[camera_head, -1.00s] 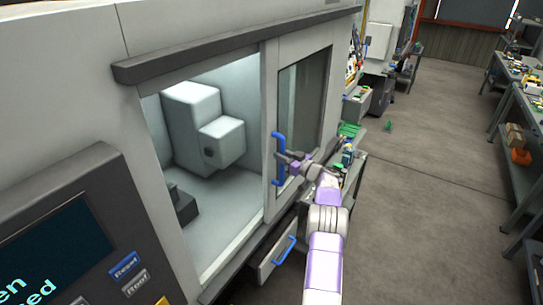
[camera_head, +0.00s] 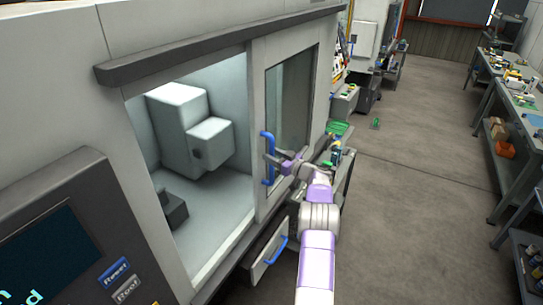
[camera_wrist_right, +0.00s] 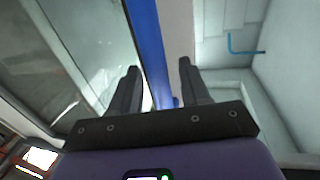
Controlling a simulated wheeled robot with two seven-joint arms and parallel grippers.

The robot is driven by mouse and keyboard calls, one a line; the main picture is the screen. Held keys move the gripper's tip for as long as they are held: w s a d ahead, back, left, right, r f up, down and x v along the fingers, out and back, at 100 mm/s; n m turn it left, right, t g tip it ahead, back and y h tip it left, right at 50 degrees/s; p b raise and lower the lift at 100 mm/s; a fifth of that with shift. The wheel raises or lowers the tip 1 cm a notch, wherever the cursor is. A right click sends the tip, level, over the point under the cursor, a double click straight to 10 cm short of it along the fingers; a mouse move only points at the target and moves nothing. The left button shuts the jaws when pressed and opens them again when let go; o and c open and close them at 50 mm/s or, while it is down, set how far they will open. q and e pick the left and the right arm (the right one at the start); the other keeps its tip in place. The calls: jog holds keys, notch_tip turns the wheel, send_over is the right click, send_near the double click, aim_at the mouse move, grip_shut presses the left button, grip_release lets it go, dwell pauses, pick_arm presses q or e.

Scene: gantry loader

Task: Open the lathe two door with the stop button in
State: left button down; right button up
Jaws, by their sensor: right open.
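The lathe door (camera_head: 256,206) is a light grey panel with a dark window and a vertical blue handle (camera_head: 267,146). It stands slid to the right, leaving a wide opening onto the lit interior. My right gripper (camera_head: 274,160) is at the handle. In the right wrist view its two dark fingers (camera_wrist_right: 160,72) are apart, with the blue handle (camera_wrist_right: 148,40) running between them. I cannot tell whether a finger touches it. The control panel (camera_head: 85,185) is at the lower left with blue Reset and grey Roof buttons. No stop button can be made out. My left gripper is out of view.
A drawer with a blue handle (camera_head: 277,250) sits below the door, close to my right arm. A small bench with green parts (camera_head: 338,128) stands beyond the machine. Workbenches (camera_head: 520,105) line the right side, with open floor (camera_head: 415,200) between.

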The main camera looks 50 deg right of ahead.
jog(key=s+b, duration=0.1)
jog(key=s, duration=0.5)
jog(key=shift+s+a, duration=0.15)
jog(key=shift+s, duration=0.2)
